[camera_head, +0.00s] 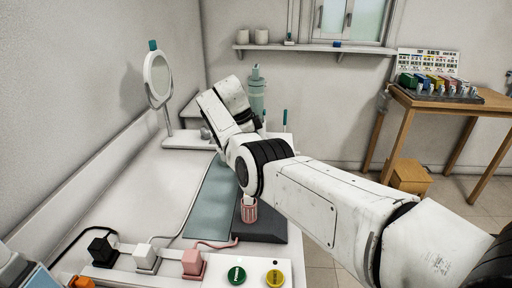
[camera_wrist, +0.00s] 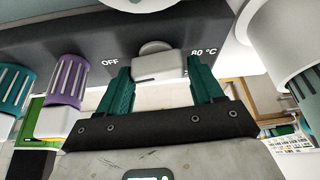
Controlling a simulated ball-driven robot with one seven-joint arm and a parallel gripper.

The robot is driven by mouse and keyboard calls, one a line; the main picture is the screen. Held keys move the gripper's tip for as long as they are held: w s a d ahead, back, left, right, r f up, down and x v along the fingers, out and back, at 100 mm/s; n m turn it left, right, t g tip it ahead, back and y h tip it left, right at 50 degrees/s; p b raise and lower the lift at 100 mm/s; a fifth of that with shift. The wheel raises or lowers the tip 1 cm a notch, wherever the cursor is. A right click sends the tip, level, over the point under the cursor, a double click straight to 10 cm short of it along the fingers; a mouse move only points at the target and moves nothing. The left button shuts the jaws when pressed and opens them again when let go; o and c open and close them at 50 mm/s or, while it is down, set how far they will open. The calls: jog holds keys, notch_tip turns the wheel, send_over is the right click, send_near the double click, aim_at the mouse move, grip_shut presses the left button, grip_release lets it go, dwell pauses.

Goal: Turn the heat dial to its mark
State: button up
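The heat dial (camera_wrist: 160,66) is a pale grey knob on a dark panel in the wrist view, between the printed words "OFF" (camera_wrist: 110,63) on its left and "80 °C" (camera_wrist: 203,53) on its right. My gripper (camera_wrist: 159,70) has its two teal fingers at the left and right sides of the dial. The mark itself is not distinct, and the dial's pointer is not clear. In the head view my arm hides the gripper and the dial.
In the wrist view, a teal knob (camera_wrist: 14,90) and a purple knob (camera_wrist: 69,82) stand left of the fingers, and a large white cylinder (camera_wrist: 290,40) is close on the right.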

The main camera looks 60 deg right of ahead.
jog(key=o, duration=0.3)
jog(key=shift+f, duration=0.1)
jog(key=v, duration=1)
jog(key=shift+w+r+b, duration=0.1)
jog(key=shift+r+b, duration=0.2)
jog(key=shift+r, duration=0.1)
